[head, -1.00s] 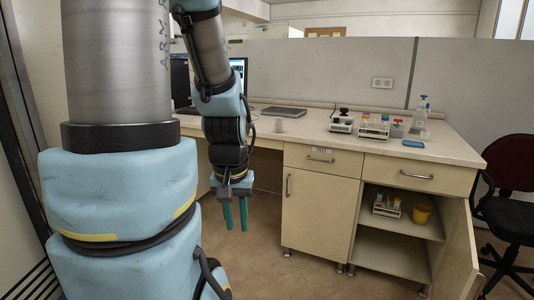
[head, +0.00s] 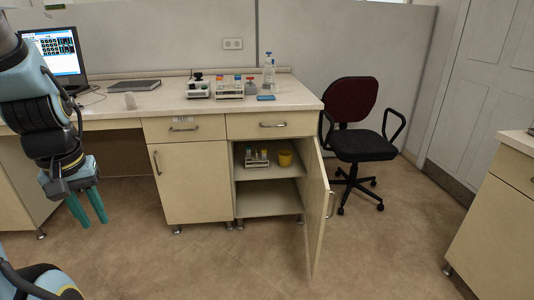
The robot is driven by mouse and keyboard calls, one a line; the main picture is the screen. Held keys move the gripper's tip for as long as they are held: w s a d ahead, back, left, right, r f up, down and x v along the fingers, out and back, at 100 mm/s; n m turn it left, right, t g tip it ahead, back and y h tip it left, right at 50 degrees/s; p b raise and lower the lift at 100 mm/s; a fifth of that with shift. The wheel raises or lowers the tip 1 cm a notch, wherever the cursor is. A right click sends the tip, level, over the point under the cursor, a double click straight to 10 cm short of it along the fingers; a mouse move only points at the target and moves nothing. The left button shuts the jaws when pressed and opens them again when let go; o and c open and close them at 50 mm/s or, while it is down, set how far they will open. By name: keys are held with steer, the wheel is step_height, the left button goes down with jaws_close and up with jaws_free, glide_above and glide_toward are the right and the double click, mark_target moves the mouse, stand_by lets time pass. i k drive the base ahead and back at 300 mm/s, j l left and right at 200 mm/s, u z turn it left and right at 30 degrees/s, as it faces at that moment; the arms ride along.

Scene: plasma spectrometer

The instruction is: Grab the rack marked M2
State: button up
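A white rack of small vials (head: 257,163) stands on the upper shelf inside the open cabinet under the desk. Another white rack with coloured-cap bottles (head: 229,93) stands on the desk top. A white unit with a dark top (head: 198,91) stands just left of it. Any M2 marking is too small to read on these. My gripper (head: 94,223) hangs at the left with its green fingers pointing down. The fingers are apart with nothing between them. It is well away from both racks.
A yellow cup (head: 285,158) stands right of the cabinet rack. The cabinet door (head: 317,215) is swung open toward the front. A wheeled chair (head: 356,135) is right of the desk, and another cabinet (head: 503,215) at the far right. The floor in front is clear.

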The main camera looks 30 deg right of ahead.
mark_target(256, 158)
steer(key=i+z, duration=0.3)
steer(key=i, duration=0.2)
steer(key=i+z, duration=0.25)
steer(key=i, duration=0.25)
steer(key=i+j+z, duration=0.3)
steer(key=i, duration=0.2)
steer(key=i+j+z, duration=0.15)
steer(key=i+z, duration=0.15)
steer(key=i, duration=0.15)
